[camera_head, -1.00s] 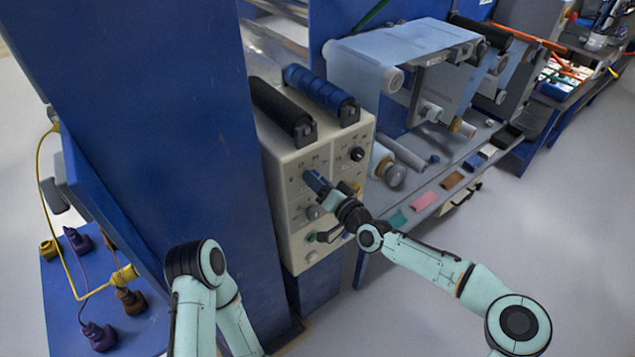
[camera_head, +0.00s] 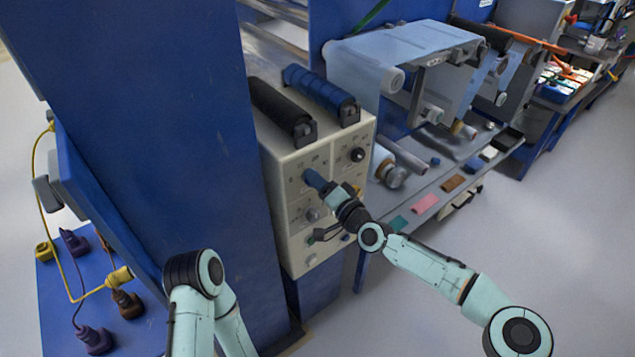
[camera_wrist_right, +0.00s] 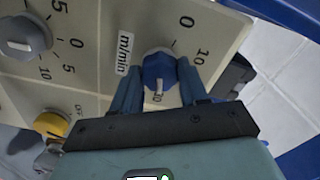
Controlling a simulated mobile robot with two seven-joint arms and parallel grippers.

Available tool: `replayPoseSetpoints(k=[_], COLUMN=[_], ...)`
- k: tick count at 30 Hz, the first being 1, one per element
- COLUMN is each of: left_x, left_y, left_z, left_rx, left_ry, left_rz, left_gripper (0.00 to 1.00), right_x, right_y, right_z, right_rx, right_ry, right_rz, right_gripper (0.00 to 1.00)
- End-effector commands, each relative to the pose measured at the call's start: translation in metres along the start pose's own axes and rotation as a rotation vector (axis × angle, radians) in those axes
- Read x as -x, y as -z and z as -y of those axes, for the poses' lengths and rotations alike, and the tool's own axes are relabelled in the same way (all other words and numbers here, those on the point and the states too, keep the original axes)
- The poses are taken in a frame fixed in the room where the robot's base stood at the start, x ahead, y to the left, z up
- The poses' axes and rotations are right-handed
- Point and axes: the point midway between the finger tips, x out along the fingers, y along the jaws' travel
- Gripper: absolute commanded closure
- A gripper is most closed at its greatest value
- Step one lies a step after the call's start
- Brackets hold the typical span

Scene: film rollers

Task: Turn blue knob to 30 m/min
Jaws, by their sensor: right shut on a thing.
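The blue knob (camera_wrist_right: 157,72) shows in the right wrist view on a cream control panel, beside an "m/min" label (camera_wrist_right: 122,54). A white pointer mark shows on the knob. The numbers 0 and 10 are printed around it on the right, and other scale numbers are hard to read. My right gripper (camera_wrist_right: 160,88) is shut on the knob, with one blue finger on each side. My left gripper is out of view.
A grey knob (camera_wrist_right: 24,38) and a yellow knob (camera_wrist_right: 50,124) are on the same panel. Black and blue rollers (camera_head: 322,92) lie on top of the box. A tall blue wall (camera_head: 150,130) stands left of it. Open floor (camera_head: 560,240) lies at the right.

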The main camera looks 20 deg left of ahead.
Motion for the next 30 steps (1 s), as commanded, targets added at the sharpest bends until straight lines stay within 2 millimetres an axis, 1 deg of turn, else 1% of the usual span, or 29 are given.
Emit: replayPoseSetpoints(k=[3, 4, 6, 14, 17, 19, 23, 30], left_x=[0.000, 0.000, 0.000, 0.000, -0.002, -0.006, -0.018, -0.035], left_y=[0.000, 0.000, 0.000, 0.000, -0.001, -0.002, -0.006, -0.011], left_z=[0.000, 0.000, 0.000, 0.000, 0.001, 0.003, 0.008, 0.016], left_rx=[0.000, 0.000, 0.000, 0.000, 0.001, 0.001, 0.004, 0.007], left_ry=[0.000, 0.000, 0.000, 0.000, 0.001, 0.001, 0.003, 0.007], left_rz=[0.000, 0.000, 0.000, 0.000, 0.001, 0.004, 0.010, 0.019], left_gripper=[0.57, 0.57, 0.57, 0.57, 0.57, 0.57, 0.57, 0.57], right_x=[0.000, 0.000, 0.000, 0.000, 0.004, 0.012, 0.036, 0.092], right_y=[0.000, 0.000, 0.000, 0.000, 0.000, 0.000, -0.001, 0.000], right_z=[0.000, 0.000, 0.000, 0.000, 0.000, -0.001, -0.004, -0.004], right_rx=[-0.004, -0.004, -0.003, -0.001, 0.000, 0.000, 0.001, -0.001], right_ry=[0.000, 0.000, 0.000, 0.000, 0.000, 0.000, -0.003, -0.004], right_rz=[0.000, 0.000, 0.000, 0.000, 0.000, -0.001, -0.001, -0.002], right_gripper=[0.87, 0.50, 0.31, 0.31, 0.31, 0.31, 0.31, 0.31])
